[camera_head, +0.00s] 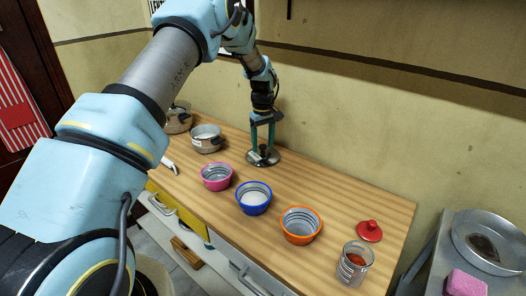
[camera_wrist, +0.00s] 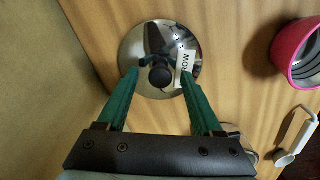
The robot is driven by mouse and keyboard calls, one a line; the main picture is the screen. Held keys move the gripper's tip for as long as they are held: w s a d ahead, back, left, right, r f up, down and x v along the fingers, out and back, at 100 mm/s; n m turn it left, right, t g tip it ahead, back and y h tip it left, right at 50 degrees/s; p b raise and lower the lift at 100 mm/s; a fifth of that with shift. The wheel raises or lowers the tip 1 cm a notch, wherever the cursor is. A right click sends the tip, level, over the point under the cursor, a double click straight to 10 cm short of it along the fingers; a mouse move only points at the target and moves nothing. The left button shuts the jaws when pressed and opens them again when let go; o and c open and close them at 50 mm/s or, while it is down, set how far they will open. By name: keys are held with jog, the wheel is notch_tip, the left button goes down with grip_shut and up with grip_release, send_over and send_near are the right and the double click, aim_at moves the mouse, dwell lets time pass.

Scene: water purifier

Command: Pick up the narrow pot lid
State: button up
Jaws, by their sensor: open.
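The narrow pot lid (camera_wrist: 150,42) is a shiny round metal lid with a dark knob and a white label ending in "ROW". It lies on the wooden counter, and in the head view the lid (camera_head: 262,158) is near the wall side. My gripper (camera_wrist: 160,80) is open, its two green fingers one on each side of the knob in the wrist view. In the head view my gripper (camera_head: 262,150) points down right over the lid. I cannot tell whether the fingertips touch the lid.
A pink bowl (camera_head: 216,177), a blue bowl (camera_head: 254,198) and an orange bowl (camera_head: 301,225) stand in front. Two metal pots, one being a small pot (camera_head: 206,139), stand at the left. A glass jar (camera_head: 354,264) and red lid (camera_head: 369,231) are at the right. The wall is close behind.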

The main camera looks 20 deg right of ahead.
jog(key=shift+f, duration=0.55)
grip_shut()
